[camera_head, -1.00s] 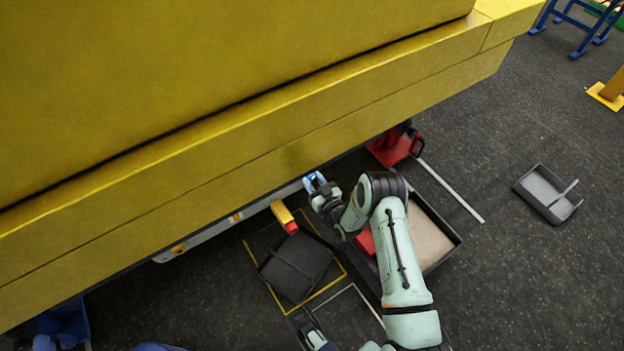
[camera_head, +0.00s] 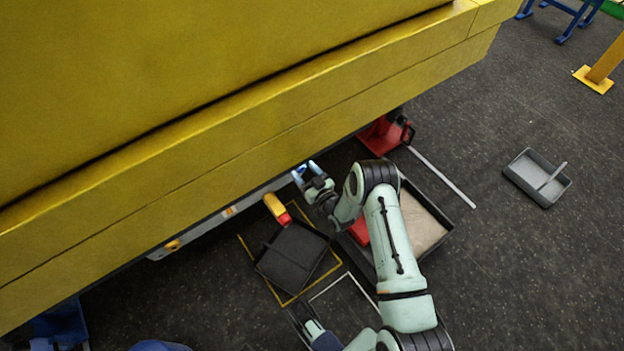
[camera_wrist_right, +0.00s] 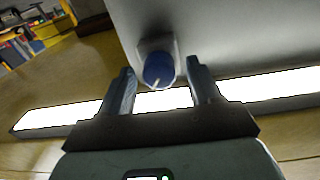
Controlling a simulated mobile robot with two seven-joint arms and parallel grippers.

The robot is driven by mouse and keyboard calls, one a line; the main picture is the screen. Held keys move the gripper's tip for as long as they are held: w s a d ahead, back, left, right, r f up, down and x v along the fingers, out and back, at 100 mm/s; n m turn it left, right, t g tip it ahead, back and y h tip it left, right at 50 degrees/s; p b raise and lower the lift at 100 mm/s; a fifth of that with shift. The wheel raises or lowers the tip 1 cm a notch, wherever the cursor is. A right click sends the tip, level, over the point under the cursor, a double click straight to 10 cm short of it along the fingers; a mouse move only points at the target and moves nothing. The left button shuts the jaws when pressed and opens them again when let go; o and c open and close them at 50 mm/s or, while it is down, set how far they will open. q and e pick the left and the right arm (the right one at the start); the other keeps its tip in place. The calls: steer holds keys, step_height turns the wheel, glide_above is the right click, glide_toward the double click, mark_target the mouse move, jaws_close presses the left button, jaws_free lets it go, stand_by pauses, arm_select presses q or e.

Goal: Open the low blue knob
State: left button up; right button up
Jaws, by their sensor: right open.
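The low blue knob (camera_wrist_right: 158,69) is round and sits on a pale grey panel, with a small white mark on its face. In the head view it is a small blue spot (camera_head: 298,174) under the yellow boom's edge. My right gripper (camera_wrist_right: 161,78) is open, with one finger to each side of the knob in the picture and gaps at both sides. The knob appears just beyond the fingertips; I cannot tell its exact depth. In the head view the right gripper (camera_head: 309,176) is at the knob, its fingers partly hidden.
The large yellow boom (camera_head: 230,130) overhangs the knob closely. A yellow handle with a red end (camera_head: 277,208) lies just left of my right gripper. A dark tray (camera_head: 292,258), a sand-filled box (camera_head: 422,228) and a red stand (camera_head: 380,135) are nearby. The right-hand floor is mostly open.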

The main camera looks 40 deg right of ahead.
arm_select(q)
steer(key=shift+g+h, duration=0.3)
steer(key=shift+g, duration=0.4)
steer(key=s+r, duration=0.1)
steer(key=s+d+r+p, duration=0.2)
steer(key=s, duration=0.1)
arm_select(e)
steer(key=s+a, duration=0.1)
steer(key=s, duration=1.2)
steer(key=shift+a, duration=0.4)
steer(key=shift+w, duration=0.1)
